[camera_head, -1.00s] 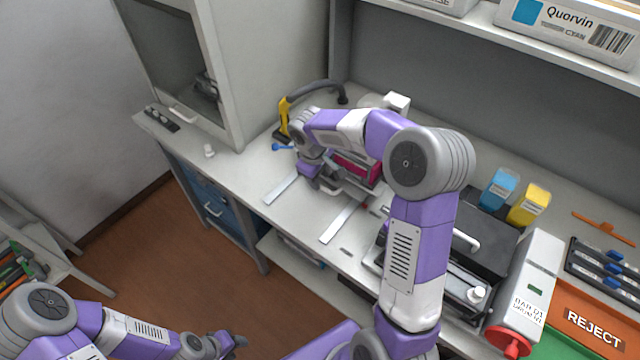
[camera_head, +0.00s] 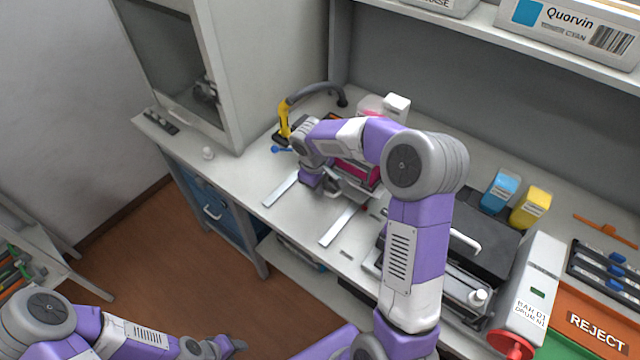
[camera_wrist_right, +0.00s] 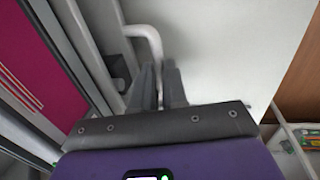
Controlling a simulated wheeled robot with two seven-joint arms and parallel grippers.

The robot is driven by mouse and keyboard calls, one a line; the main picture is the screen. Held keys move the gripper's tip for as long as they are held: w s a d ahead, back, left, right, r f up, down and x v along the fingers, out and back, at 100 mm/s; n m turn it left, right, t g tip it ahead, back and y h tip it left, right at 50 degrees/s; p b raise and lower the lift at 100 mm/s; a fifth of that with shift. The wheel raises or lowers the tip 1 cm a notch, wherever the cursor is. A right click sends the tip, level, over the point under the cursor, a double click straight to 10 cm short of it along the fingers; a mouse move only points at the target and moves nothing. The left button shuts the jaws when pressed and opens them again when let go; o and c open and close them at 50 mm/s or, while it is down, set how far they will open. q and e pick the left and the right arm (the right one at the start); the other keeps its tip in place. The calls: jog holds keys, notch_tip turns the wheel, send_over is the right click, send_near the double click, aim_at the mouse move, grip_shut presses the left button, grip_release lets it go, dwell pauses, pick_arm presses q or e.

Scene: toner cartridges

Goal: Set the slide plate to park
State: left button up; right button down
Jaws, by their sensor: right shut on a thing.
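The slide plate carries a magenta cartridge (camera_head: 358,173), partly hidden by my right arm. Two pale rails lie on the bench in front of it, a left rail (camera_head: 282,187) and a right rail (camera_head: 343,224). My right gripper (camera_head: 325,187) is at the front of the plate. In the right wrist view the gripper (camera_wrist_right: 159,80) is shut on a pale curved bar handle (camera_wrist_right: 146,36), with magenta (camera_wrist_right: 38,62) to its left. Any park mark is hidden or too small to read. My left gripper (camera_head: 235,343) is low over the floor, away from the bench.
A yellow and grey curved tool (camera_head: 284,118) stands behind the arm on the left. The bench's front left is mostly clear.

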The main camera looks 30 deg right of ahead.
jog(key=s+a+b, duration=0.1)
jog(key=a, duration=0.3)
jog(key=s+a+b, duration=0.1)
jog(key=s+a, duration=0.1)
jog(key=a, duration=0.2)
jog(key=s+a+b, duration=0.1)
jog(key=s+a, duration=0.1)
jog(key=a, duration=0.2)
jog(key=shift+a, duration=0.3)
jog(key=shift+s+a, duration=0.2)
jog(key=shift+a, duration=0.2)
jog(key=c, duration=1.2)
grip_release()
jog(key=shift+a, duration=0.1)
jog(key=shift+o, duration=0.2)
notch_tip(320, 180, up, 8)
jog(key=a+p, duration=0.1)
jog(key=p, duration=0.1)
jog(key=shift+s+f, duration=0.25)
jog(key=shift+s, duration=0.05)
